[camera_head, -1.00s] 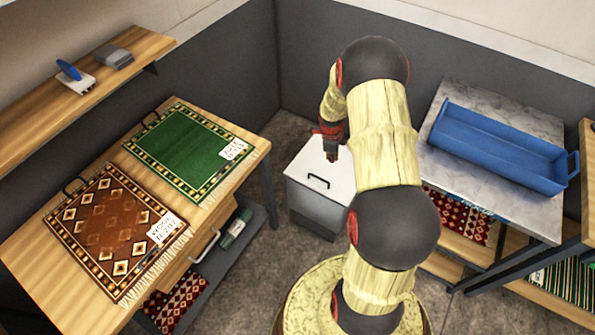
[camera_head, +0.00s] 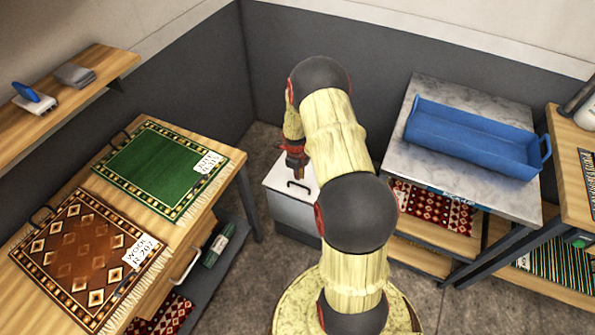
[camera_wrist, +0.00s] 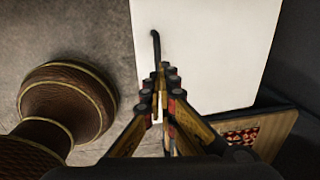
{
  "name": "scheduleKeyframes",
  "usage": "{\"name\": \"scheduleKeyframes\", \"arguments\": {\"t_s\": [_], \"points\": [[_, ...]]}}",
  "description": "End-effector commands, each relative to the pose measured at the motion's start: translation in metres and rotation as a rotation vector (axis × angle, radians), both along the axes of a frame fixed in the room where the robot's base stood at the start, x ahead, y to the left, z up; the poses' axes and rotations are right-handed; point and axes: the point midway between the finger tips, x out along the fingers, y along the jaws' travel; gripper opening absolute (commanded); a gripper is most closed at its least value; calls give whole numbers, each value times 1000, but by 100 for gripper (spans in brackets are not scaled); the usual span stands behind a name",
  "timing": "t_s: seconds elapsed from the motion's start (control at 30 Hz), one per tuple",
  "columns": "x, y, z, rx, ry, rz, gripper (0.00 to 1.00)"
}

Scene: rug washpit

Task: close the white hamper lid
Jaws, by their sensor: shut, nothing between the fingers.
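The white hamper (camera_head: 290,210) stands on the floor between the wooden table and the grey-topped bench. Its white lid (camera_head: 277,180) lies flat across the top, with no open gap that I can see; my arm hides its right part. A dark bar handle (camera_head: 298,184) is on the lid. In the wrist view the lid (camera_wrist: 205,55) fills the upper middle, with the handle (camera_wrist: 156,45) at its left edge. My gripper (camera_head: 299,176) is shut and empty, over the lid close to the handle. Its fingertips (camera_wrist: 160,85) point at the lid; I cannot tell if they touch.
A wooden table (camera_head: 185,235) with a green rug (camera_head: 155,160) and a brown rug (camera_head: 85,255) is at left. The bench (camera_head: 420,165) at right holds a blue tray (camera_head: 470,140). A wall shelf (camera_head: 105,70) is at upper left. Some floor (camera_head: 262,140) behind the hamper is clear.

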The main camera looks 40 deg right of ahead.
Motion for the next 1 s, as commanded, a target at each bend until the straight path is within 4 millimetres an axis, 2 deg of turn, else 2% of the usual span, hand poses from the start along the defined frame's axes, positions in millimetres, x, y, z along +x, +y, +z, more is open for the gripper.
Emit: {"name": "scheduleKeyframes", "arguments": {"t_s": [0.03, 0.1, 0.3, 0.8, 1.0], "points": [[1, -1, -13, 0, 0, 0, 0], [1, -2, -24, 0, 0, 0, 0], [3, -5, -44, -1, -1, 2, 0], [3, -6, -49, -1, -1, 2, 0], [2, -2, -66, -1, -1, 3, 0]]}}
